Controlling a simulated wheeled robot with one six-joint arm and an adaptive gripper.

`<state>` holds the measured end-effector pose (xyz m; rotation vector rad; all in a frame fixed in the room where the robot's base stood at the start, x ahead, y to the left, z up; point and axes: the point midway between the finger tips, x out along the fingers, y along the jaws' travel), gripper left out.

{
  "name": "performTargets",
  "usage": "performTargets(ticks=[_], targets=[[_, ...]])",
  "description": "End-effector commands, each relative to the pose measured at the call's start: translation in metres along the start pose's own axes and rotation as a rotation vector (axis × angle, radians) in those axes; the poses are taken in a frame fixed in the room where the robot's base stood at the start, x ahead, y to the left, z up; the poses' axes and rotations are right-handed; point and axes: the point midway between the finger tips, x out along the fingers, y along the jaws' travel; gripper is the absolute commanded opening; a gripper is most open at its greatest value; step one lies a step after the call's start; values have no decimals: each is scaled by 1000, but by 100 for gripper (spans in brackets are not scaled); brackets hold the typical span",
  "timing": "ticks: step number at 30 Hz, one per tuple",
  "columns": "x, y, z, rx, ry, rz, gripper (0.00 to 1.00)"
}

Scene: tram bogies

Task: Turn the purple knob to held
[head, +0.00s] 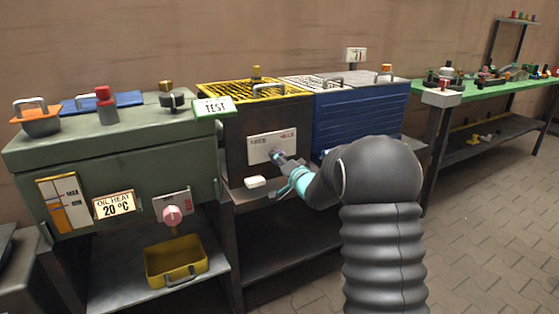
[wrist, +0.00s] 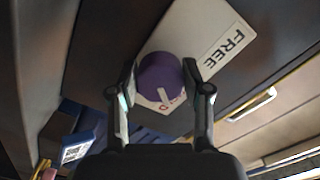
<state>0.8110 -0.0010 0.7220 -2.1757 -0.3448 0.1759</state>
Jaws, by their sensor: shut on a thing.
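The purple knob (wrist: 160,76) sits on a white label plate (wrist: 218,30) in the wrist view. My gripper (wrist: 160,72) has one finger on each side of the knob and is shut on it. A small white mark shows on the knob's lower edge. "FREE" is printed on the plate to the right; a red marking below the knob is mostly hidden. In the head view, the plate (head: 260,148) is on the dark cabinet's front, with a dark word at left and a red one at right. My gripper (head: 283,161) partly covers the knob there.
A white block (head: 255,182) juts out below the plate. A green cabinet (head: 130,155) with a pink knob (head: 172,216) stands at left, a blue ribbed box (head: 365,118) at right. A yellow case (head: 175,262) lies on the lower shelf. The paved floor at right is clear.

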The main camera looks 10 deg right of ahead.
Motion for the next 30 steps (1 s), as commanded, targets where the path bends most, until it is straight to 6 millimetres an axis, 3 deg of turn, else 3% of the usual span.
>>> performTargets(ticks=[17, 18, 20, 30], targets=[[0, 0, 0, 33, 0, 0, 13], [0, 0, 0, 33, 0, 0, 56], [0, 0, 0, 32, 0, 0, 71], [-1, 0, 0, 31, 0, 0, 73]])
